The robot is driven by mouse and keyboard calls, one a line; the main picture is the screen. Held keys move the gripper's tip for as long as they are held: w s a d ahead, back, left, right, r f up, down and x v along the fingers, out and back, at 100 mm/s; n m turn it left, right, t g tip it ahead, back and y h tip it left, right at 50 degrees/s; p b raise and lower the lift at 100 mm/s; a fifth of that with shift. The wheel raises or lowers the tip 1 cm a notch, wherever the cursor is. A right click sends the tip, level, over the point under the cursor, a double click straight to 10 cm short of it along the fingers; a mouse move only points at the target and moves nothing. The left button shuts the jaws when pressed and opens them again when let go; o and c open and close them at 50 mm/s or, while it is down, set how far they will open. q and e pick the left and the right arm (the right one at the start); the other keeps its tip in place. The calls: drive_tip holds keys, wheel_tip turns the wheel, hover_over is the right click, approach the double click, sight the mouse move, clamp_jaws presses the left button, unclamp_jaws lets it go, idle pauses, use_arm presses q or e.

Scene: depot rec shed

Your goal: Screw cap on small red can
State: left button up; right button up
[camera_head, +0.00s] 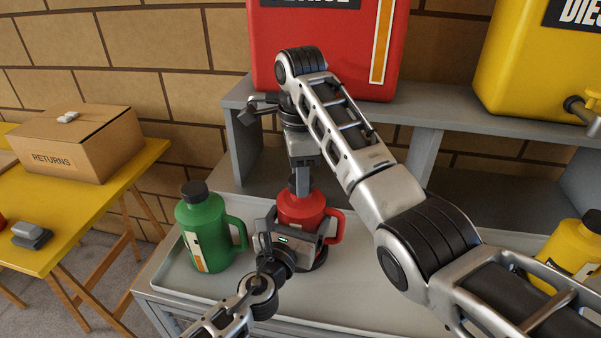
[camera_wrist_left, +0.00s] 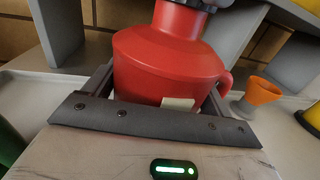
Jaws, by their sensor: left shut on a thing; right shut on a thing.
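The small red can (camera_head: 303,207) stands upright on the grey tray, its handle to the right. It fills the middle of the left wrist view (camera_wrist_left: 165,65). My left gripper (camera_head: 296,242) is shut around the can's body from the front, with one finger at each side. My right gripper (camera_head: 301,168) points down from above, shut on a dark cap (camera_head: 293,184) at the can's neck. The gripper largely hides the cap and the can's mouth, so I cannot tell how the cap sits on the neck.
A green can (camera_head: 205,232) stands left on the tray (camera_head: 365,290), and a yellow can (camera_head: 570,250) at right. An orange funnel (camera_wrist_left: 262,90) stands behind the red can. The grey shelf (camera_head: 455,113) bears large red (camera_head: 335,50) and yellow (camera_head: 520,65) tanks. My right arm crosses above the tray.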

drive_tip(key=m, duration=0.6)
drive_tip(key=shift+a, duration=0.1)
drive_tip(key=m, duration=0.6)
drive_tip(key=o, duration=0.9)
drive_tip(key=shift+o, duration=0.2)
drive_tip(key=shift+c, duration=0.4)
